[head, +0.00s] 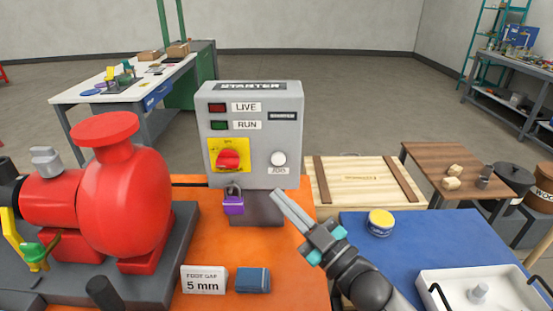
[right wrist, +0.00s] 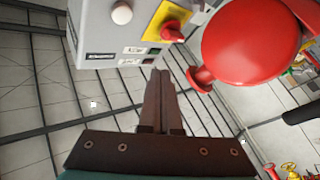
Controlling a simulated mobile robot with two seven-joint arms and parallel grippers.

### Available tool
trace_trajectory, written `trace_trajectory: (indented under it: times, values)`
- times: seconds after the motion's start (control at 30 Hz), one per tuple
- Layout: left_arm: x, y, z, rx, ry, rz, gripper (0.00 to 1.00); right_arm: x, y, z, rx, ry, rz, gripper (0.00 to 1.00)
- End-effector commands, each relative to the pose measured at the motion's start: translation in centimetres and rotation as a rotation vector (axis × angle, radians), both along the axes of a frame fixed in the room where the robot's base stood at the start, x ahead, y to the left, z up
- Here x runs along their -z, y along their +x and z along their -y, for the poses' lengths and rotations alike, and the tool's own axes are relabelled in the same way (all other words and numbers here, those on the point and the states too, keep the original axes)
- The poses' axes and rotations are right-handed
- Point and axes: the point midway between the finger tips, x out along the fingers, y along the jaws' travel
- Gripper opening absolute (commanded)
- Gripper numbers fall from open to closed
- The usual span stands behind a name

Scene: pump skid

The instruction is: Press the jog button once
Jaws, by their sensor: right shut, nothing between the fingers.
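The white round jog button (head: 278,159) sits on the lower right of the grey starter box (head: 291,113), above a JOG label. It also shows at the top of the right wrist view (right wrist: 122,14), on the box (right wrist: 97,30). My right gripper (head: 276,194) is shut and empty, its fingertips below the button and near the box's lower edge, apart from the button. In the right wrist view its closed fingers (right wrist: 160,74) point up the picture, below and right of the button. My left gripper is not in view.
A red rotary switch (head: 228,160) on a yellow plate is left of the button. A purple padlock (head: 233,204) hangs below it. A red pump (head: 120,195) stands left. A blue mat (head: 410,231) with a yellow tin (head: 380,222) lies right.

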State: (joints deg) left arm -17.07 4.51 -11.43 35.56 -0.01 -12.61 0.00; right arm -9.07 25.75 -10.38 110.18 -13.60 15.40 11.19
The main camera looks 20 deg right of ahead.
Motion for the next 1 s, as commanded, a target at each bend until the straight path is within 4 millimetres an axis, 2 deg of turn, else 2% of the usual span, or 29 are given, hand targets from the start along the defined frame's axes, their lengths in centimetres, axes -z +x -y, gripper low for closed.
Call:
trace_trajectory:
  times: [0.33,0.8,1.0]
  values:
    - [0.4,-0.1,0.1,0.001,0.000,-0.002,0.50,0.1,0.7,0.2,0.001,-0.002,0.001,0.00]
    - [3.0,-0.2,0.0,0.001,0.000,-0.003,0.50,0.2,6.7,1.9,0.001,-0.002,-0.001,0.00]
    - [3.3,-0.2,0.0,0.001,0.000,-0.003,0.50,0.1,8.1,2.3,0.001,-0.001,-0.002,0.00]
